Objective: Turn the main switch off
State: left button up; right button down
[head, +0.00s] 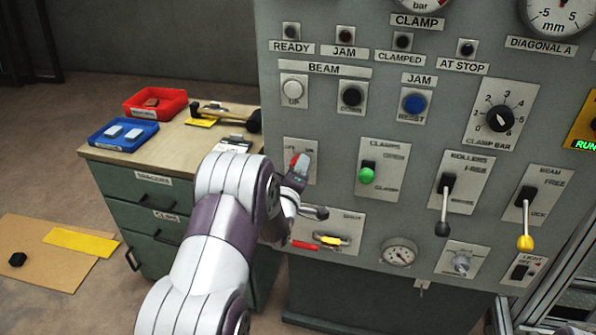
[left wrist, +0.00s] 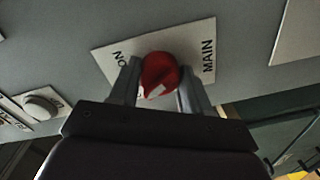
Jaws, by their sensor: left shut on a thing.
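The main switch is a red rotary knob (left wrist: 160,72) with a pale mark, on a white plate (left wrist: 208,50) lettered MAIN and ON in the left wrist view. My left gripper (left wrist: 160,88) is shut on the knob, one finger on each side. In the head view, my left gripper (head: 300,168) is at the panel's left part, and a bit of the red knob (head: 294,161) shows beside it. The plate (head: 293,145) is partly covered by my gripper there. My right gripper is not in view.
The grey panel (head: 330,130) carries a green-knobbed lever (head: 366,175) close to the right, black (head: 443,228) and yellow (head: 525,242) levers farther right, and push buttons above. A bench (head: 180,140) with red (head: 155,104) and blue (head: 123,135) trays stands left.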

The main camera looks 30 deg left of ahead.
pick_arm(q)
jog(key=o, duration=1.1)
jog(key=shift+c, duration=0.2)
jog(key=v, duration=1.2)
jog(key=shift+s, duration=0.35)
